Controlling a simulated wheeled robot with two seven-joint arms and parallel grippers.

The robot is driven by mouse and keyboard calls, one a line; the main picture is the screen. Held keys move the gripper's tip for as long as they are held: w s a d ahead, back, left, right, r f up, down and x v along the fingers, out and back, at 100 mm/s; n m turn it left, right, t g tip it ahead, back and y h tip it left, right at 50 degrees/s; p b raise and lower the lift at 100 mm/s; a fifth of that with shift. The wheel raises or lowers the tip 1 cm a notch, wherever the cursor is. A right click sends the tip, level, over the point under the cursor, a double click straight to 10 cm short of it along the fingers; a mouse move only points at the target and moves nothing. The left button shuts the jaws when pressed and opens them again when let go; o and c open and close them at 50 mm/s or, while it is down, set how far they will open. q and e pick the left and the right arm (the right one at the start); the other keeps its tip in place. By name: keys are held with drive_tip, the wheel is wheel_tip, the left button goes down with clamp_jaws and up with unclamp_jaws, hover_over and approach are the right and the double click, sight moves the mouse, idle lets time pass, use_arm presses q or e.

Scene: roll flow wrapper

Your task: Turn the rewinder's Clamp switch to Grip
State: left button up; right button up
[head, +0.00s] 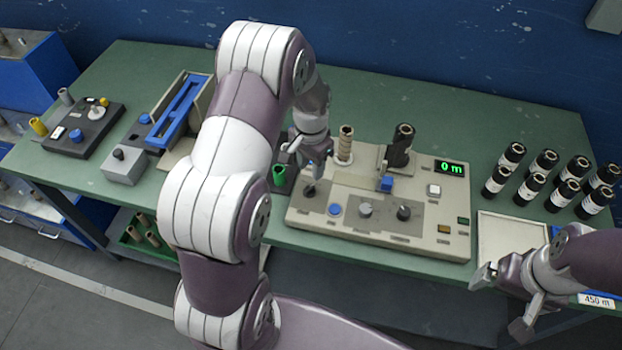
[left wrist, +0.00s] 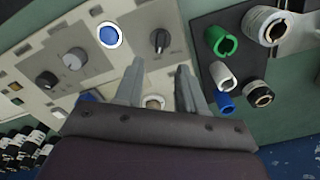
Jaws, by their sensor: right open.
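The rewinder (head: 450,232) is a beige console with a green "0 m" display. A black knob (head: 309,190) sits at its left end, beside a round blue button (head: 335,209); two further knobs are to the right. I cannot read which is the Clamp switch. My left gripper (head: 311,170) is over that left knob. In the left wrist view its fingers (left wrist: 160,66) are apart and empty, with the black knob (left wrist: 160,40) just beyond the tips; contact is not visible. My right gripper (head: 503,300) is open and empty at the table's front edge.
A brown core (head: 345,144) and a black roll (head: 402,145) stand upright behind the panel. Several black rolls (head: 546,160) and a pale tray (head: 510,240) are at the right. My left arm hides part of the table's middle.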

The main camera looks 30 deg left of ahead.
use_arm(q)
wheel_tip(320, 180, up, 5)
drive_tip(key=shift+r, duration=0.2)
idle(0.4)
drive_tip(key=s+d+r+n, duration=0.1)
drive_tip(key=s+d, duration=0.3)
drive_tip(key=s, duration=0.3)
drive_tip(key=s+d+r+n+t, duration=0.1)
drive_tip(key=s+d+r+n, duration=0.1)
drive_tip(key=s+d, duration=0.2)
drive_tip(key=s, duration=0.3)
drive_tip(key=shift+s, duration=0.4)
drive_tip(key=shift+s, duration=0.1)
